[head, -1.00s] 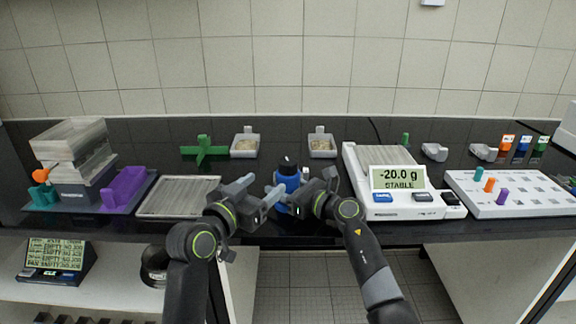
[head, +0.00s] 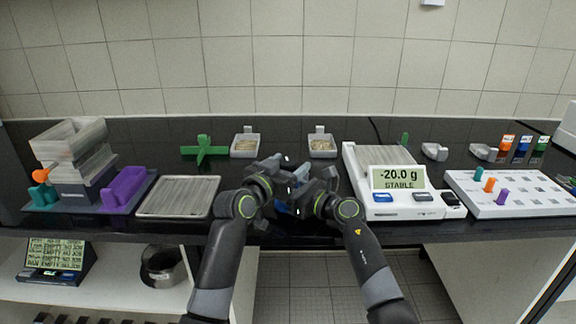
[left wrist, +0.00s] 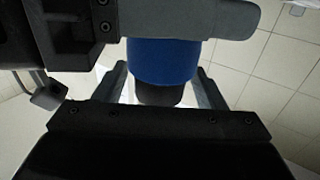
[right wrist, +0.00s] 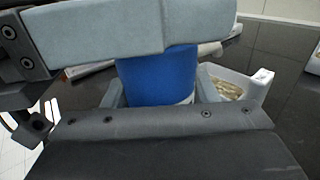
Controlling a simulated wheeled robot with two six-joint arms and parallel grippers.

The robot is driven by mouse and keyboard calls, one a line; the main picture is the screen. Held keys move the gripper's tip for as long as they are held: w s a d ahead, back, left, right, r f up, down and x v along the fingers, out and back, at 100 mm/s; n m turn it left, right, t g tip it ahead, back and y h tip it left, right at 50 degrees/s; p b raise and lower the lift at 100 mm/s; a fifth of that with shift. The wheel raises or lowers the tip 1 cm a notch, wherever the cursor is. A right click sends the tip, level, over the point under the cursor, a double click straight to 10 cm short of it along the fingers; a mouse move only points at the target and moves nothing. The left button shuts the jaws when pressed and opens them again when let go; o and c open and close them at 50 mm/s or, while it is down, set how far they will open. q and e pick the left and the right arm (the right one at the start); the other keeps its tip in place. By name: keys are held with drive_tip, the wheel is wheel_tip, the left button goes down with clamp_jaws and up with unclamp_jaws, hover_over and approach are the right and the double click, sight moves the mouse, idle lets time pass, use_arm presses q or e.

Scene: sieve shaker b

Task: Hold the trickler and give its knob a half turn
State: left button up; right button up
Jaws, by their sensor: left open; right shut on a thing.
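The trickler is a blue body (right wrist: 158,75) with a black knob (left wrist: 158,94) at its end. My right gripper (right wrist: 160,88) is shut on the blue body, one finger on each side. My left gripper (left wrist: 160,86) is open, with its fingers on either side of the black knob and a gap showing around it. In the head view my left gripper (head: 275,167) is right over the trickler, beside my right gripper (head: 301,198). The two grippers hide most of the trickler there.
The balance (head: 405,208), reading -20.0 g, stands close to the right of my grippers. A flat tray (head: 178,212) lies to the left. Two white dishes (head: 233,151) (head: 311,149) with grains and a green cross-shaped stand (head: 204,150) are behind.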

use_arm(q)
drive_tip(key=shift+c, duration=0.4)
drive_tip(key=c, duration=0.9)
drive_tip(key=m+g+h, duration=0.5)
drive_tip(key=g, duration=0.1)
drive_tip(key=shift+f+h, duration=0.15)
drive_tip(key=shift+h, duration=0.15)
drive_tip(key=shift+m+g+h, duration=1)
drive_tip(key=shift+m+g, duration=0.9)
drive_tip(key=shift+g, duration=0.5)
drive_tip(key=shift+m+g+h, duration=0.4)
drive_tip(key=shift+m+g, duration=0.7)
drive_tip(key=shift+g, duration=0.6)
